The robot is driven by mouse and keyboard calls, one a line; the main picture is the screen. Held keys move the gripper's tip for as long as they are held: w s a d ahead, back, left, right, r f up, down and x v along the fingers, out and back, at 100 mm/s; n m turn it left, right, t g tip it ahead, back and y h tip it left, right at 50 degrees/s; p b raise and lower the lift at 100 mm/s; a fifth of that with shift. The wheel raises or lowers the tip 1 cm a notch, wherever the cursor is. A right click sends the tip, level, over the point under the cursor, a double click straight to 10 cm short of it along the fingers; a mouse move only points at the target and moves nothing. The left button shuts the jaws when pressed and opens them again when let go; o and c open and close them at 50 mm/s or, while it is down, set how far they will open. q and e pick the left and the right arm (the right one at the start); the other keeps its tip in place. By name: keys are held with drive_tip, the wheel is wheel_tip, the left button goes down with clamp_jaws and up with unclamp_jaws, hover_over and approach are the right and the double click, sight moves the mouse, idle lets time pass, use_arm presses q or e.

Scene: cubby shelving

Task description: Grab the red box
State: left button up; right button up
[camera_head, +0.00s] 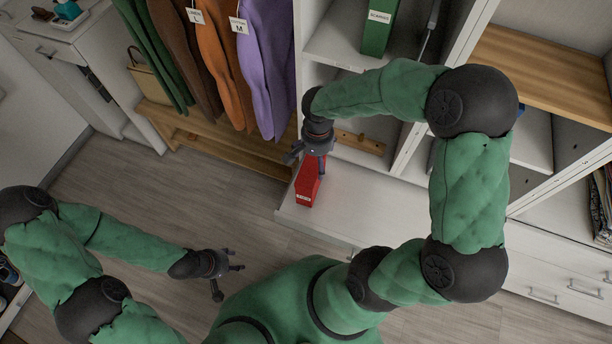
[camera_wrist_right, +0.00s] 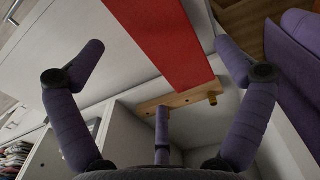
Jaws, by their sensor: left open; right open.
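The red box (camera_head: 308,184) stands on the low white shelf near its left end, with a white label on its near face. In the right wrist view the red box (camera_wrist_right: 165,38) shows as a long red face beyond and between the fingers. My right gripper (camera_head: 310,160) is open and sits just above and behind the box in the head view, hiding its upper end. The fingers of the right gripper (camera_wrist_right: 163,75) are spread and hold nothing; contact with the box cannot be told. My left gripper (camera_head: 232,278) is open and empty over the floor.
A green box (camera_head: 379,28) stands in an upper cubby. A wooden rail with pegs (camera_head: 360,142) is on the cubby's back wall. Clothes hang at the left, with a purple garment (camera_head: 263,70) closest to the right gripper. Shelf dividers (camera_head: 416,140) stand right of it. The floor (camera_head: 160,215) is clear.

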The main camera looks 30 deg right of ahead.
sight(315, 167)
wheel_tip(315, 167, down, 4)
drive_tip(key=shift+f+b, duration=0.1)
drive_tip(key=shift+b, duration=0.4)
wheel_tip(315, 167, down, 5)
drive_tip(key=shift+f+b, duration=0.1)
drive_tip(key=shift+b, duration=0.95)
drive_tip(key=c, duration=1.3)
